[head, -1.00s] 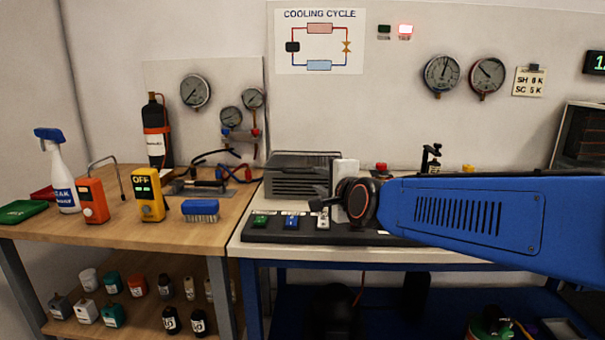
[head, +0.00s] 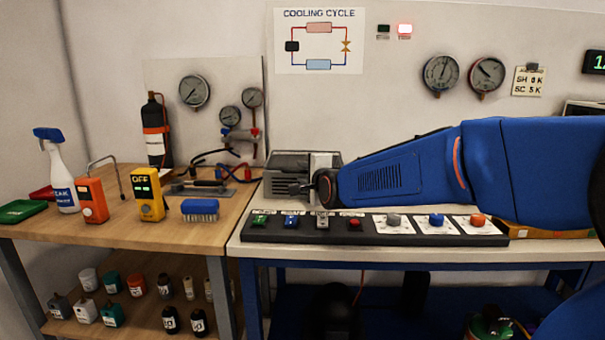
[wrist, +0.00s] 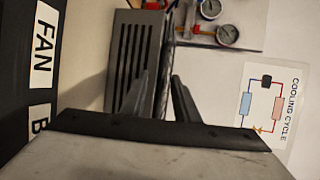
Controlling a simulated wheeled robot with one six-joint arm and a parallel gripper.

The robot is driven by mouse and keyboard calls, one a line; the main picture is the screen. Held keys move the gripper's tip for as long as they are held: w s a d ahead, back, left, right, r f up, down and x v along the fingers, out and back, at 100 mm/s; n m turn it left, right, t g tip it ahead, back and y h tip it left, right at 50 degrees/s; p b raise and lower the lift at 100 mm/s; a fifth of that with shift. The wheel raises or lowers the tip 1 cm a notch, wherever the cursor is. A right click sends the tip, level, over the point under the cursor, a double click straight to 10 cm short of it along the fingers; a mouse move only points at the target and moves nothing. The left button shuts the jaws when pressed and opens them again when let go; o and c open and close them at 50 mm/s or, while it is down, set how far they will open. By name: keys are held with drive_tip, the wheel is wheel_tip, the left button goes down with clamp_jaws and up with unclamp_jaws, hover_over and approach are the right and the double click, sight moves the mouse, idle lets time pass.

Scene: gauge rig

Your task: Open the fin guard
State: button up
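The fin guard seems to be the slatted front of a grey metal box (head: 288,161) at the back of the white bench. In the wrist view its dark slots (wrist: 130,60) lie left of my fingers, and the picture is turned sideways. The box's dark top edge shows between and beyond the fingertips. I cannot tell whether they touch it.
A black control strip (head: 375,238) with several coloured buttons runs along the bench front, below my arm. In the wrist view a FAN label (wrist: 44,45) is at the left. The wooden bench (head: 130,229) on the left holds a blue brush (head: 200,210) and meters.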

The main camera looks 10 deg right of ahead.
drive_tip(key=shift+w+f, duration=0.1)
drive_tip(key=shift+w, duration=0.4)
clamp_jaws()
drive_tip(key=shift+r, duration=0.3)
